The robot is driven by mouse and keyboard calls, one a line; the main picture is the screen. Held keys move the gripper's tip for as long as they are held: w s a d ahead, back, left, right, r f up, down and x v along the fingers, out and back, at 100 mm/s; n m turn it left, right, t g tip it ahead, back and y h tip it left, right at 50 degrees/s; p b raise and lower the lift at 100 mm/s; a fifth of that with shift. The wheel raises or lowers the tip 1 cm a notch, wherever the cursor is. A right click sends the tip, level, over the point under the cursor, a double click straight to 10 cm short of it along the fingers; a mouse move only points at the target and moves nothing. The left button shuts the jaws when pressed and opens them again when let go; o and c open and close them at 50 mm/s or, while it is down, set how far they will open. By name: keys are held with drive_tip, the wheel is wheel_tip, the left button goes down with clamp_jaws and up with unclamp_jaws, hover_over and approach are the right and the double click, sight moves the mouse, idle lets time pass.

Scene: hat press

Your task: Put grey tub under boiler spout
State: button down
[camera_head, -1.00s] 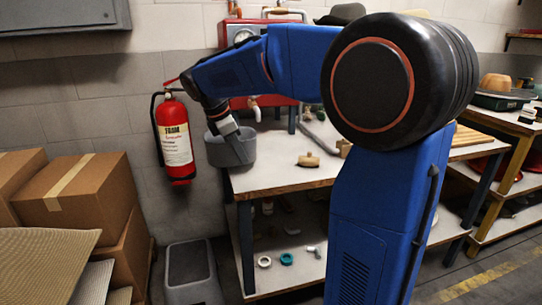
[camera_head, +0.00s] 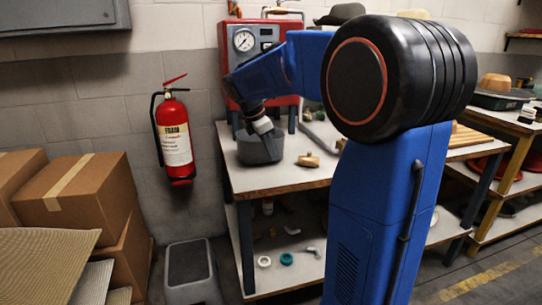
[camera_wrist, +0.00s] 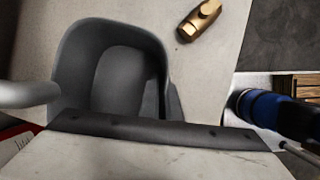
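The grey tub (camera_head: 258,150) is at the left end of the table, in front of the red boiler (camera_head: 226,62). My gripper (camera_head: 262,127) is at the tub's upper rim and appears shut on it; the arm's end hides the fingertips. I cannot tell whether the tub's base touches the tabletop. In the wrist view the empty inside of the tub (camera_wrist: 115,75) shows. A pale rounded pipe end (camera_wrist: 25,95), perhaps the boiler spout, is at its left edge. The spout is hidden behind my arm in the head view.
A small brass-coloured fitting (camera_head: 308,160) lies on the table (camera_head: 290,180) right of the tub; it also shows in the wrist view (camera_wrist: 200,20). A fire extinguisher (camera_head: 174,140) hangs on the wall left of the table. Cardboard boxes (camera_head: 80,190) stand further left.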

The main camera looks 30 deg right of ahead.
drive_tip(key=shift+f, duration=0.65)
drive_tip(key=c, duration=2)
unclamp_jaws()
drive_tip(key=shift+f, duration=0.1)
drive_tip(key=v, duration=1.2)
drive_tip(key=s+a+f+m+t+y, duration=0.1)
drive_tip(key=s+a+f+m, duration=0.2)
drive_tip(key=s, duration=0.7)
drive_tip(key=s+a+f+m+t+y, duration=0.2)
drive_tip(key=s+a+f+m, duration=0.2)
drive_tip(key=s+f+m, duration=0.3)
drive_tip(key=s+a+f+m+t+y, duration=0.1)
drive_tip(key=s+a+f+m, duration=0.3)
drive_tip(key=s+f, duration=0.5)
drive_tip(key=s+m, duration=0.1)
drive_tip(key=s, duration=0.3)
drive_tip(key=shift+m+t+y, duration=0.3)
drive_tip(key=shift+m, duration=0.1)
